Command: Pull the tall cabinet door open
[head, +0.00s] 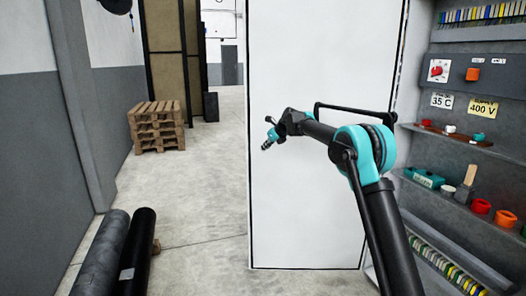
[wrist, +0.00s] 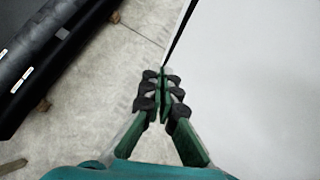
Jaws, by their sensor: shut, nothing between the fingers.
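The tall cabinet door (head: 320,215) is a white panel with a dark outline. It stands swung out from the cabinet (head: 470,47), whose shelves show to its right. In the wrist view the door (wrist: 260,80) fills the right side, and its dark edge (wrist: 181,30) runs down towards my fingertips. My gripper (head: 266,146) is in front of the door near its left edge in the head view. In the wrist view my gripper (wrist: 163,78) is shut and empty beside that edge; I cannot tell whether it touches. A black bar (head: 355,107) crosses the door's upper part; I cannot tell whether it is a handle.
Dark pipes (head: 115,250) lie on the floor at the lower left. A stack of wooden pallets (head: 157,127) stands by the left wall. The floor (head: 200,190) between them and the door is clear.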

